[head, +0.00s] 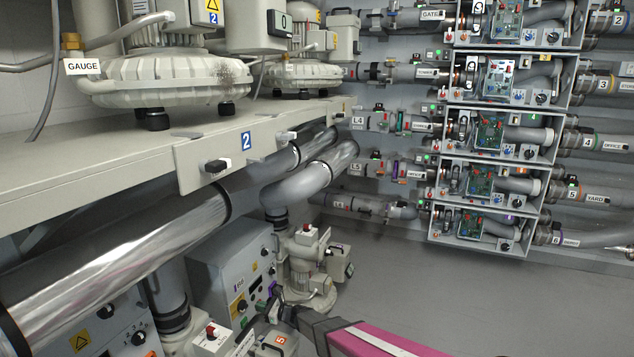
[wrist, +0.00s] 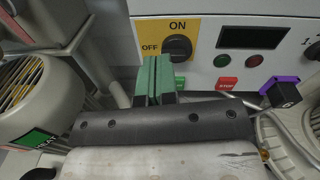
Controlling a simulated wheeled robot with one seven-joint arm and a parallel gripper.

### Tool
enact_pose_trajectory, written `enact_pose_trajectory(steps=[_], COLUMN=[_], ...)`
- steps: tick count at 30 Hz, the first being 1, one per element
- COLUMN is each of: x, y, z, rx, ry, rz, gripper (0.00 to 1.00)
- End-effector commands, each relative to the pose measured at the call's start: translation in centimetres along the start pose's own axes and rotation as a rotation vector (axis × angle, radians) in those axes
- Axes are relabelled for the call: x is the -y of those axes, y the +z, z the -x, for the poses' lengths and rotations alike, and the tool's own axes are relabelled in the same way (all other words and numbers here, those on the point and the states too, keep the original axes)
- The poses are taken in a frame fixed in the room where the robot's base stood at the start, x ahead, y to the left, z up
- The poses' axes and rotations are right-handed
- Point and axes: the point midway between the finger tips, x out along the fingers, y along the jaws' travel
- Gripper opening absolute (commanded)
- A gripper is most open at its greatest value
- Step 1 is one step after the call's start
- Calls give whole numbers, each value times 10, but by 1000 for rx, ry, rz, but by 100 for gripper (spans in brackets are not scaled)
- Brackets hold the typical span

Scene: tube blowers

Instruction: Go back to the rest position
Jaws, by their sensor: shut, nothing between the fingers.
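My gripper (wrist: 154,78) shows in the wrist view as two green fingers pressed together, with nothing between them. The fingers are in front of a grey control panel (wrist: 225,25), just left of and below its black OFF/ON knob (wrist: 178,48). I cannot tell whether they touch the panel. In the head view my arm reaches in from the bottom, with a magenta link, toward the lower cabinets. My gripper's tips are small and hard to make out there.
The panel also has a dark display (wrist: 253,37) and a red STOP button (wrist: 227,84). A purple-and-black part (wrist: 281,93) is close on the right, a rounded motor housing (wrist: 35,95) on the left. In the head view, a shelf (head: 100,165) and silver pipes (head: 110,265) stand left; grey floor (head: 420,275) is clear.

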Motion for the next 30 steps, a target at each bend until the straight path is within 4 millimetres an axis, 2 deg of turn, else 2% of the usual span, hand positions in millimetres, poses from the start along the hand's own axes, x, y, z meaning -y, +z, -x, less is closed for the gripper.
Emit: enact_pose_trajectory(steps=[1,8,14,21,30], x=[-3,-12,-19,-24,-25], y=[13,46,69,89,122], z=[13,76,150,255,397], rx=[-21,-166,-324,-529,-785], ry=[27,220,440,750,1196], rz=[61,419,746,1077,1339], gripper=[0,0,0,0,0])
